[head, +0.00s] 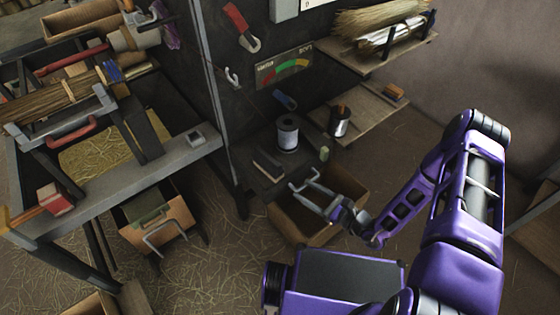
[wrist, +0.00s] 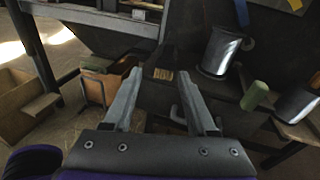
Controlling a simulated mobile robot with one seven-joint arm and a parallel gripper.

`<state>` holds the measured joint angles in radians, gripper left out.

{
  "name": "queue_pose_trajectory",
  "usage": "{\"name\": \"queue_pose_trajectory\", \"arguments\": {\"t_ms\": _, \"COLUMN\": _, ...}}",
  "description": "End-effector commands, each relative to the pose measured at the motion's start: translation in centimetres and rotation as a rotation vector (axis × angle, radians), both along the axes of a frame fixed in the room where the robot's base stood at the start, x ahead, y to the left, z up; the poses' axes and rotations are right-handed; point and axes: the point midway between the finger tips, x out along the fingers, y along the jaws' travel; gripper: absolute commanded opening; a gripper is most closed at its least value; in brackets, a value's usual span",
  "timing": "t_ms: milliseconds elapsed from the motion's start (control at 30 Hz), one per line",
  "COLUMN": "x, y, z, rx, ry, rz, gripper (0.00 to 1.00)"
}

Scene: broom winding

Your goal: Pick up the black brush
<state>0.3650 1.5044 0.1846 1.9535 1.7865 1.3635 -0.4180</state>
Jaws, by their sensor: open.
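A dark block-shaped thing (head: 268,165), which looks like the black brush, lies on the low dark shelf left of my gripper in the head view. In the wrist view a small tan bristle-like patch (wrist: 163,74) shows between the fingertips, with a dark body behind it; it appears to be the same brush. My gripper (head: 303,180) is open, with its fingers pointing toward the shelf. In the wrist view the two fingers (wrist: 160,78) are apart with nothing held between them. The brush is beyond the fingertips, and the exact gap is hard to tell.
A wire spool (head: 288,133) stands behind the brush; it also shows in the wrist view (wrist: 220,50). A green-ended tool (head: 324,153) and a metal can (head: 340,120) are to the right. An open wooden box (head: 290,218) is below my gripper. A workbench (head: 110,180) stands left.

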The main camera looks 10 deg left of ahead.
Motion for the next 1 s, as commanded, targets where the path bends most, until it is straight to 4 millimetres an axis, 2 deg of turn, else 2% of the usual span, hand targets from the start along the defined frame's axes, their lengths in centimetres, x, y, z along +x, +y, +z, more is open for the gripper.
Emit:
{"name": "queue_pose_trajectory", "arguments": {"t_ms": 100, "x": 0.0, "y": 0.7, "z": 0.6, "rx": 0.082, "ry": 0.017, "rz": -0.091, "gripper": 0.57}}
{"name": "queue_pose_trajectory", "arguments": {"t_ms": 267, "x": 0.7, "y": 1.9, "z": 0.9, "rx": 0.112, "ry": 0.019, "rz": -0.126, "gripper": 0.57}}
{"name": "queue_pose_trajectory", "arguments": {"t_ms": 700, "x": 5.8, "y": 9.4, "z": 0.8, "rx": 0.108, "ry": 0.019, "rz": -0.122, "gripper": 0.57}}
{"name": "queue_pose_trajectory", "arguments": {"t_ms": 1000, "x": 7.3, "y": 11.4, "z": 0.8, "rx": 0.107, "ry": 0.019, "rz": -0.122, "gripper": 0.57}}
